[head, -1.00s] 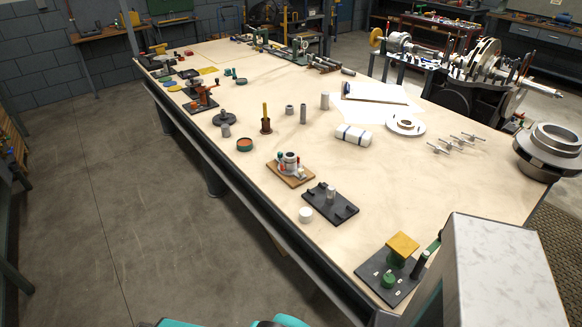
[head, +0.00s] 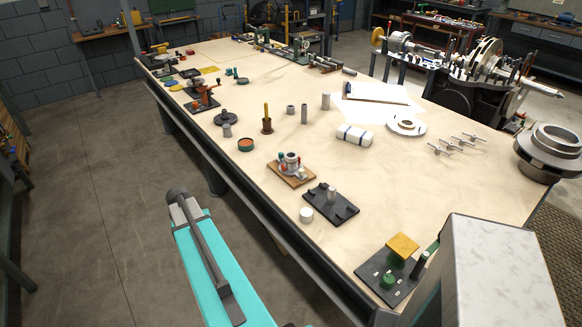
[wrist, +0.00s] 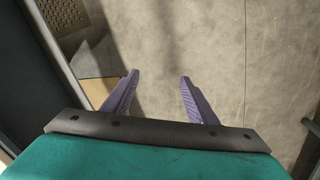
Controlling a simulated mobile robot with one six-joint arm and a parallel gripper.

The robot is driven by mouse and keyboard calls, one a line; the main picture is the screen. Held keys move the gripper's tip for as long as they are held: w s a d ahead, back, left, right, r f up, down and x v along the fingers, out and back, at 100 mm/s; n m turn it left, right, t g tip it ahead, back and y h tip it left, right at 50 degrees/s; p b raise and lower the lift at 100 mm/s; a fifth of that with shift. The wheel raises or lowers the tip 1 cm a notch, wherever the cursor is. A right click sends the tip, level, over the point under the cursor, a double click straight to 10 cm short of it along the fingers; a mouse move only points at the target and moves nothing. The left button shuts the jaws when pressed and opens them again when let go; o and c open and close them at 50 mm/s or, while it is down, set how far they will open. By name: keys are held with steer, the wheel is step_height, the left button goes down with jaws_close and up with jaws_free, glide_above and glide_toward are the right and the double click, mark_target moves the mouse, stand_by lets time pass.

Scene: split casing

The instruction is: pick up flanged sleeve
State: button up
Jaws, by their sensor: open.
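My gripper (wrist: 158,77) is open and empty in the wrist view, its two purple fingers apart above the bare concrete floor. I cannot tell for sure which piece is the flanged sleeve. A dark round piece with a wide flange and raised centre (head: 225,118) lies near the table's left edge. A pale flanged ring (head: 405,122) lies on a white disc (head: 418,132) towards the right. Neither shows in the wrist view, and my gripper is away from both.
The workbench (head: 400,185) has clear room at its middle and right. A wooden board with parts (head: 281,176), a dark fixture plate (head: 341,212), a white cylinder (head: 306,215) and a fixture with a yellow block (head: 403,246) stand near its front edge.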

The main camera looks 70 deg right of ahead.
steer(key=s+d+r+m+h, duration=0.1)
steer(key=s+d+r+m, duration=0.15)
steer(key=d+r, duration=0.6)
steer(key=s+d+r+m+h, duration=0.1)
steer(key=s+d+r+m, duration=0.3)
steer(key=d, duration=0.7)
step_height(320, 180, up, 16)
steer(key=m+h, duration=0.1)
steer(key=m, duration=0.1)
glide_above(291, 162)
steer(key=w+a, duration=0.2)
steer(key=a, duration=0.1)
steer(key=shift+d+r+p, duration=0.15)
steer(key=shift+d+p, duration=0.1)
steer(key=shift+p, duration=0.1)
steer(key=shift+p+x, duration=1.15)
steer(key=shift+x, duration=3.15)
steer(key=shift+d, duration=0.15)
steer(key=shift+d, duration=0.1)
